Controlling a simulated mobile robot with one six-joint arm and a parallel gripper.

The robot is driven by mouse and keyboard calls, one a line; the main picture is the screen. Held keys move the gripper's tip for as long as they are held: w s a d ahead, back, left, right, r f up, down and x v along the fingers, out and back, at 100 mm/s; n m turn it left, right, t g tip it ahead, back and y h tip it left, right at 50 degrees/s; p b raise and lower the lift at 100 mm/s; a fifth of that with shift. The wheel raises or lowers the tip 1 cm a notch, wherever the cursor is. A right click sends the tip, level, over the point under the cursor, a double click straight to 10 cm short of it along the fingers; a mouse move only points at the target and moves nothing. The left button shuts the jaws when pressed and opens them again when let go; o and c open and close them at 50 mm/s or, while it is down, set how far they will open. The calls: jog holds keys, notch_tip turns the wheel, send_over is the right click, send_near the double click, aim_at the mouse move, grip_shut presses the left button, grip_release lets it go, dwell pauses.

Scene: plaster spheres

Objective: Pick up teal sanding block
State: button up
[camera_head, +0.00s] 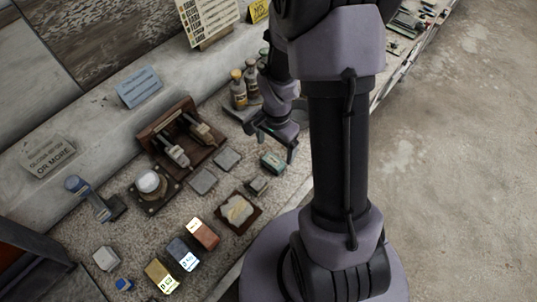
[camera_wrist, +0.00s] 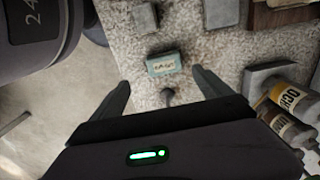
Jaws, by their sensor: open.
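The teal sanding block (camera_head: 272,163) lies on the speckled bench top, just below my gripper (camera_head: 271,146) in the head view. In the wrist view the teal block (camera_wrist: 163,63) shows its pale label, ahead of and roughly centred between the fingertips of my gripper (camera_wrist: 160,78). My gripper is open with nothing held, and the fingers appear apart from the block. The exact height of the gripper over the block is hard to tell.
A grey block (camera_head: 257,186) lies near the teal block, and flat grey pads (camera_head: 228,159) lie to its left. Brown bottles (camera_head: 239,91) stand close behind my gripper; they also show in the wrist view (camera_wrist: 290,130). A small dark rounded thing (camera_wrist: 167,95) shows between the fingers.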

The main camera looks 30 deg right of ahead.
aim_at(273, 160)
jog(key=f+b, duration=0.1)
jog(key=f, duration=0.5)
jog(key=w+f+b, duration=0.1)
jog(key=f, duration=0.2)
jog(key=shift+f+b, duration=0.2)
jog(key=shift+b, duration=0.1)
jog(key=shift+s+r, duration=0.1)
jog(key=c, duration=1.5)
jog(key=r+p, duration=0.1)
jog(key=r, duration=0.3)
jog(key=shift+s+p, duration=0.2)
jog(key=shift+p, duration=0.15)
jog(key=s+d+p, duration=0.1)
jog(key=s+p, duration=0.1)
jog(key=s, duration=0.3)
jog(key=s+d+p, duration=0.2)
jog(key=s, duration=0.2)
jog(key=s+d+r+p, duration=0.1)
jog(key=s+d+p, duration=0.1)
jog(key=s, duration=0.3)
jog(key=shift+s+d+p, duration=0.2)
jog(key=shift+s+p, duration=0.1)
jog(key=shift+p, duration=0.3)
